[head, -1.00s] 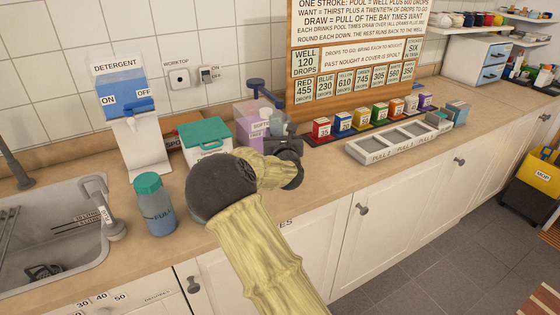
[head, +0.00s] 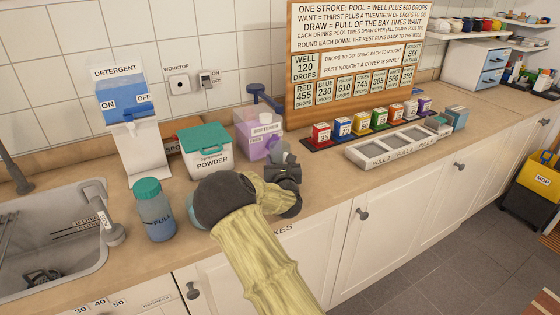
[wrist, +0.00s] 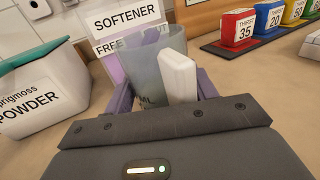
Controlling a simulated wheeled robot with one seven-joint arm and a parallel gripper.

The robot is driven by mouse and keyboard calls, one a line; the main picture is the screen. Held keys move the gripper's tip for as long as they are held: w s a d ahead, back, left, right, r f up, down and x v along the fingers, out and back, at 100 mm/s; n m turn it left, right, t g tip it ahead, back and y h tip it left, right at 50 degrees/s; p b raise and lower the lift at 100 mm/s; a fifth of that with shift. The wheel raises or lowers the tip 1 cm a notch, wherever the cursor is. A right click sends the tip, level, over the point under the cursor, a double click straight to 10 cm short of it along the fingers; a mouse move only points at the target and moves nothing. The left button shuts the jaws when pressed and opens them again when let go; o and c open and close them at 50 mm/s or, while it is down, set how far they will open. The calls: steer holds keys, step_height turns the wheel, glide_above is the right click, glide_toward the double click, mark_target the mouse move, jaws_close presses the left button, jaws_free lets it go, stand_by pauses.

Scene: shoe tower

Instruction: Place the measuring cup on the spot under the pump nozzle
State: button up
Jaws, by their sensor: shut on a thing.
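The measuring cup (wrist: 150,62) is a clear grey-tinted cup with a white block-like handle (wrist: 179,77). My gripper (wrist: 163,92) is shut on it, with purple fingers on either side, and holds it upright in the wrist view. In the head view my gripper (head: 284,166) is in front of and to the right of the lilac softener bottle (head: 254,144). The dark blue pump (head: 264,98) stands on top of that bottle. The softener label (wrist: 122,22) is behind the cup in the wrist view. I cannot make out the spot under the nozzle.
The Powder tub (head: 207,152) stands left of the softener. A blue bottle with a green cap (head: 154,212) and the detergent dispenser (head: 126,100) are farther left. Coloured boxes (head: 345,127) and a grey tray (head: 391,148) lie to the right.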

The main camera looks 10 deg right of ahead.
steer(key=shift+f, duration=0.15)
steer(key=o, duration=1)
steer(key=shift+c, duration=0.2)
steer(key=shift+r, duration=0.25)
steer(key=s, duration=0.8)
steer(key=s+a, duration=0.1)
steer(key=s, duration=0.3)
steer(key=shift+b, duration=0.4)
